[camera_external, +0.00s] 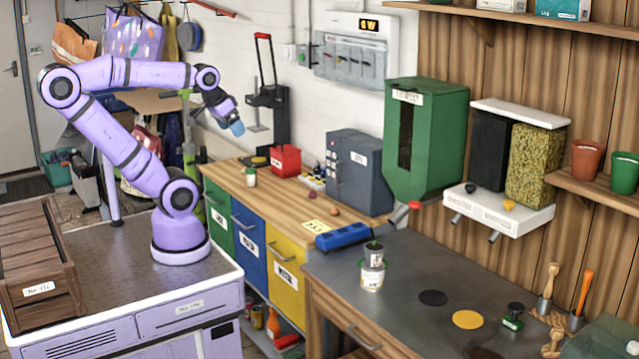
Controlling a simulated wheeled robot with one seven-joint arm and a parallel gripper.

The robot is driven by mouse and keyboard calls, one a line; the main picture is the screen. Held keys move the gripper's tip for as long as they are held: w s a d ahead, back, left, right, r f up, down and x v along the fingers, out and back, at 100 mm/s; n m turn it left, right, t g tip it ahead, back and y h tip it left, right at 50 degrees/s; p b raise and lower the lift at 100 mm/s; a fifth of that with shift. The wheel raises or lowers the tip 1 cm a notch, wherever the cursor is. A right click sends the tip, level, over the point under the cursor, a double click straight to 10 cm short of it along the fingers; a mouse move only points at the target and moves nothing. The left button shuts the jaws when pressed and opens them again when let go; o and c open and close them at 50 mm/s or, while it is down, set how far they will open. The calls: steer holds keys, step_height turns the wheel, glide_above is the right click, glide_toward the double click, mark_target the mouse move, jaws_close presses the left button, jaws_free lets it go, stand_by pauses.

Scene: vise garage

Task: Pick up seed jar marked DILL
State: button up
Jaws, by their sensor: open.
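No label reading DILL is legible in this view. A small jar (251,177) with a pale label and green top stands upright on the wooden bench, left of the red bin. A larger pale, labelled container (372,275) stands on the grey worktop, with a small dark-topped can (374,251) on or right behind it. I cannot tell which of these, if any, is the dill jar. My gripper (236,128) is open and looks empty. It hangs in the air at the end of the purple arm, above and left of the small jar in the picture.
A red bin (285,161), a grey cabinet (358,172) and small items stand on the wooden bench (232,178). A green dispenser (428,130) and white-based hoppers hang at the wall. A blue tool (343,236) lies near the worktop's left edge. A wooden crate (38,262) stands far left.

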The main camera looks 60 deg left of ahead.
stand_by(0.4)
steer(key=shift+c, duration=1.2)
